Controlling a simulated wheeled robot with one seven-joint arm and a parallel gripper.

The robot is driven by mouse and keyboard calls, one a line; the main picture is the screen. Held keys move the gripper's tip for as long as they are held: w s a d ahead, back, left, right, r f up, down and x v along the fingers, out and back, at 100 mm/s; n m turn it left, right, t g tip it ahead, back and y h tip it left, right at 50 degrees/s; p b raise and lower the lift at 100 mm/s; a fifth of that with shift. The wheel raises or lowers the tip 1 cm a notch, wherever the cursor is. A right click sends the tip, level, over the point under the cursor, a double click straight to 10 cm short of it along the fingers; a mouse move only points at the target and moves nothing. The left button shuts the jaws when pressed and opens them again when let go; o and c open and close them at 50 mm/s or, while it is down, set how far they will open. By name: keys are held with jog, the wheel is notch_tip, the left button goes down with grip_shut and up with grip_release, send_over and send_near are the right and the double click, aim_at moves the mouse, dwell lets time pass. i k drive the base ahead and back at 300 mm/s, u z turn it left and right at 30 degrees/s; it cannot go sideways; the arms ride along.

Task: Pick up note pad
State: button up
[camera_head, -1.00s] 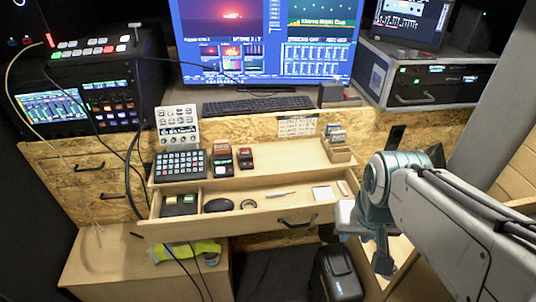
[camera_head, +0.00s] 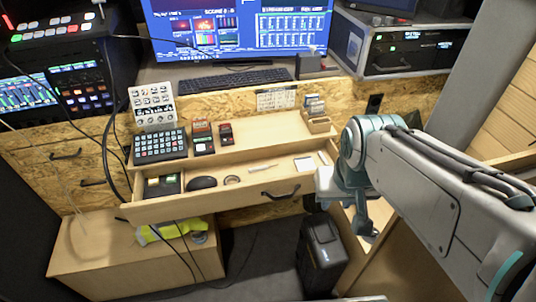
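A small white square that looks like the note pad (camera_head: 304,164) lies flat in the right part of the open wooden drawer (camera_head: 215,206). My arm comes in from the right, and its end hangs low. My gripper (camera_head: 366,230) is right of the drawer and below the note pad in the picture, apart from it. It is small and partly behind my own arm links, so I cannot tell whether its fingers are open. I see nothing held in it.
The drawer also holds a dark mouse (camera_head: 202,183), a ring-shaped item (camera_head: 232,180) and a slim pale tool (camera_head: 263,169). Above it are a button panel (camera_head: 160,146) and a card holder (camera_head: 316,119). A black case (camera_head: 321,254) stands on the floor below.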

aim_at(306, 163)
jog(key=k, duration=1)
jog(key=u, duration=1.15)
jog(key=i, duration=1.5)
jog(key=z, duration=2.3)
jog(key=i, duration=0.5)
jog(key=u, duration=0.05)
